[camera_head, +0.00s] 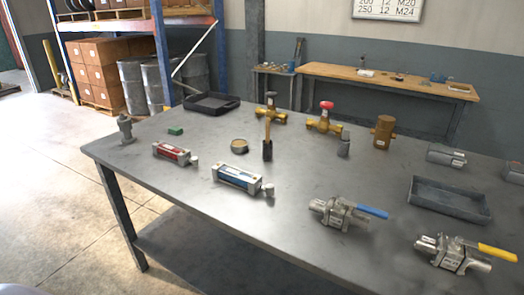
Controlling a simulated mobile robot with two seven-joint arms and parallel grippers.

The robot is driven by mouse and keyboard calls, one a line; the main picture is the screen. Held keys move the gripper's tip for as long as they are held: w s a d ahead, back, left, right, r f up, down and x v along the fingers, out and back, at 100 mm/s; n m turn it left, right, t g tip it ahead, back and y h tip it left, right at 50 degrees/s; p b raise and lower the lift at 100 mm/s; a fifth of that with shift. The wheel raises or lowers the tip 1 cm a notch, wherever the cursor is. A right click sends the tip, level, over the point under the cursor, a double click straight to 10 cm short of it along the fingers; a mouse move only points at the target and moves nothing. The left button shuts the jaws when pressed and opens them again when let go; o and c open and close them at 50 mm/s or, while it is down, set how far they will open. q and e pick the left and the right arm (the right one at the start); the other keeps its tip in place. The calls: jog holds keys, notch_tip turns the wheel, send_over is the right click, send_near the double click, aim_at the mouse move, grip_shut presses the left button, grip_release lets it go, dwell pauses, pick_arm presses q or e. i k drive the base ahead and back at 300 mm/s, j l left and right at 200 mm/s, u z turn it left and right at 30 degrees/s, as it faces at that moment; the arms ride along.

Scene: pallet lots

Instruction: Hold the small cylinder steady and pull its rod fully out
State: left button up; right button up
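Two pneumatic-looking cylinders lie on the grey metal table (330,178). The smaller one is the small cylinder (172,152), with a red body and grey end caps, at the left part of the table. Its rod end (194,160) is a short grey piece at its right end, close to the cap, so little of the rod shows. The larger cylinder (237,178) has a blue body and lies to its right and nearer, with its own grey rod end (269,190). Neither of my grippers shows in the head view.
Ball valves with blue (345,211) and yellow (455,254) handles lie at the front right. Bare table lies in front of the small cylinder.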

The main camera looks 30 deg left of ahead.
aim_at(269, 189)
jog(key=j, duration=1.55)
jog(key=z, duration=0.05)
